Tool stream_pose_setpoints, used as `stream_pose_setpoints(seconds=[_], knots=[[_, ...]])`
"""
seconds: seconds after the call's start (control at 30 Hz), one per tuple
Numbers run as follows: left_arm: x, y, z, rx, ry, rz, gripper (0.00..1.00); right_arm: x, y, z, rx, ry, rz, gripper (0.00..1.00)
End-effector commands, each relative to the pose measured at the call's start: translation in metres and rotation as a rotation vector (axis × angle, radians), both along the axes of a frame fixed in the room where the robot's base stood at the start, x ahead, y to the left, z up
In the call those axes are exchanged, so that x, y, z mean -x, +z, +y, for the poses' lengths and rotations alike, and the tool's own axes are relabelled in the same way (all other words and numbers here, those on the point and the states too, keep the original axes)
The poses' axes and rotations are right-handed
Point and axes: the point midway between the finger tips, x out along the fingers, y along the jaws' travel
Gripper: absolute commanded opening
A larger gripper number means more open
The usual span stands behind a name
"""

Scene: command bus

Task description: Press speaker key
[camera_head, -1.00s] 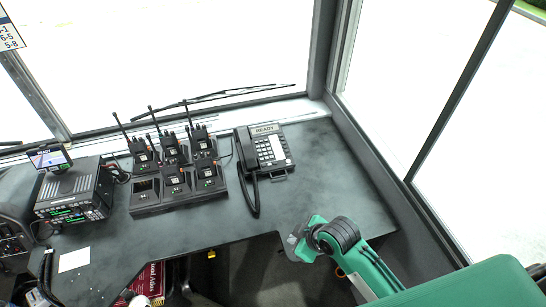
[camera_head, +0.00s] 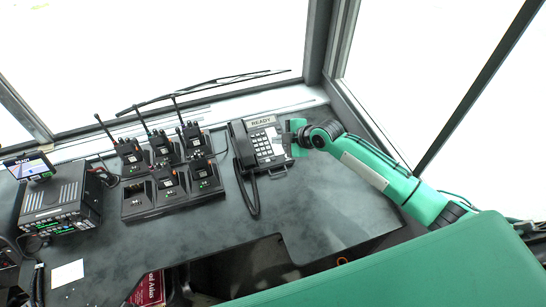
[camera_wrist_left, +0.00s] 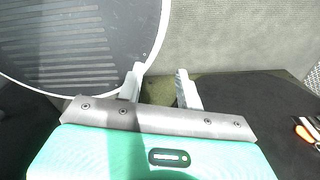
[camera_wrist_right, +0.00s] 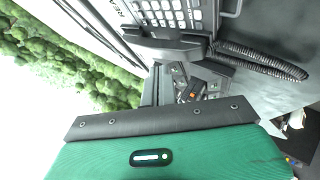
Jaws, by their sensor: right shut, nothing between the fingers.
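The black desk phone (camera_head: 262,158) sits on the dark desk near the windshield, with its handset (camera_head: 239,145) on its cradle at the left and a light keypad in the middle. In the right wrist view the keypad (camera_wrist_right: 168,8) is cut by the top edge. Which key is the speaker key cannot be read. My right gripper (camera_head: 283,141) is shut and empty, over or beside the phone's right edge; touching or apart cannot be told. My left gripper (camera_wrist_left: 160,82) is open and empty, away from the phone and outside the head view.
A charger rack (camera_head: 136,204) with several radios stands left of the phone. A radio unit (camera_head: 62,207) with a small screen is at the far left. The coiled cord (camera_head: 250,198) hangs before the phone. The desk right of the phone (camera_head: 325,200) is clear. A round grey panel (camera_wrist_left: 80,40) is near my left gripper.

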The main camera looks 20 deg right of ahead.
Motion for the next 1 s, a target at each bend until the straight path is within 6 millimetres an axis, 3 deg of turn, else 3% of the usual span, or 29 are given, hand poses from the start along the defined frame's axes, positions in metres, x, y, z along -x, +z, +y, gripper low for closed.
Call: stream_pose_setpoints(seconds=[0.37, 0.8, 1.0], knots=[[-0.008, -0.011, 0.000, 0.001, 0.000, -0.010, 0.36, -0.001, -0.014, 0.001, -0.001, -0.001, 0.002, 0.00], [-0.011, -0.056, -0.001, 0.001, 0.000, -0.014, 0.36, -0.009, -0.074, 0.001, 0.000, 0.000, -0.001, 0.00], [-0.009, -0.069, -0.001, 0.001, -0.001, -0.011, 0.36, -0.012, -0.087, 0.000, 0.000, -0.002, 0.000, 0.00]])
